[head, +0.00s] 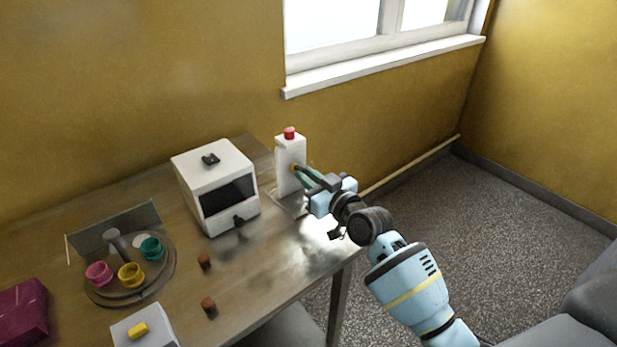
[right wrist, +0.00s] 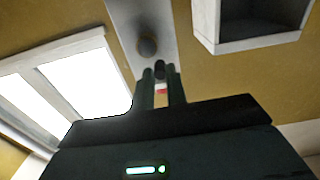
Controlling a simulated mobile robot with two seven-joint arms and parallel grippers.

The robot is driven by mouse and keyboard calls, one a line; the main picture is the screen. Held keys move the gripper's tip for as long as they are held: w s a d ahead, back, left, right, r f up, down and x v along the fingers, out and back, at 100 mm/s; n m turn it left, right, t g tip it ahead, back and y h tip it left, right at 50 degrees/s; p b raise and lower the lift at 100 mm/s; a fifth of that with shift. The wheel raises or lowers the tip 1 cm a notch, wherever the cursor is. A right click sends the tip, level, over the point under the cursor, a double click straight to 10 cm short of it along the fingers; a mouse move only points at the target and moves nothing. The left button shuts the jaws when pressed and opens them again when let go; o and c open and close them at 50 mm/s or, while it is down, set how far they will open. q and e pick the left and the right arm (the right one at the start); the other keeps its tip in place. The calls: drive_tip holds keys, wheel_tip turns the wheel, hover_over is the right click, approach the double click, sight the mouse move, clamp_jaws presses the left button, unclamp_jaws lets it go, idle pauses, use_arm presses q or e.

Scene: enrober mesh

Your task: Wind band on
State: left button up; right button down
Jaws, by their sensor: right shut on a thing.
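A white upright post (head: 286,160) with a red cap (head: 289,133) stands at the far right end of the table. My right gripper (head: 301,172) reaches its front face from the right. In the right wrist view the right gripper (right wrist: 160,74) is shut on a small dark knob (right wrist: 160,67), held between the two fingertips. A round brownish boss (right wrist: 147,46) sits on the pale post just beyond the fingertips. Whether the knob joins the boss is hidden. No band can be made out. My left gripper is not in view.
A white box with a dark window (head: 215,165) stands left of the post. A round tray (head: 105,298) holds pink, yellow and teal cups. Two brown pieces (head: 204,262) lie in the middle.

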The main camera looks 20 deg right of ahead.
drive_tip(key=m, duration=0.3)
drive_tip(key=d+m, duration=0.1)
drive_tip(key=shift+w+r+m+p, duration=0.2)
drive_tip(key=shift+r+m+p, duration=0.05)
drive_tip(key=shift+m+p, duration=0.15)
drive_tip(key=m, duration=0.2)
drive_tip(key=d+m, duration=0.1)
drive_tip(key=m, duration=0.3)
drive_tip(key=shift+w+d+f, duration=0.2)
drive_tip(key=shift+w+f, duration=0.05)
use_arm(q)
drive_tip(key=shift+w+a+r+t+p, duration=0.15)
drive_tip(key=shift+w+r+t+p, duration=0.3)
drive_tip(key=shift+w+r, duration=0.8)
use_arm(e)
drive_tip(key=shift+w+d+f+m, duration=0.1)
drive_tip(key=shift+d+f+m, duration=0.25)
drive_tip(key=shift+m, duration=1.7)
drive_tip(key=shift+w+d+f+m, duration=0.1)
drive_tip(key=shift+f+m, duration=0.3)
drive_tip(key=shift+m, duration=1.7)
drive_tip(key=shift+d+f+m, duration=0.25)
drive_tip(key=shift+f+m, duration=0.15)
drive_tip(key=shift+m, duration=1.65)
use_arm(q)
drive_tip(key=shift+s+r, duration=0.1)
use_arm(e)
drive_tip(key=c, duration=1.4)
unclamp_jaws()
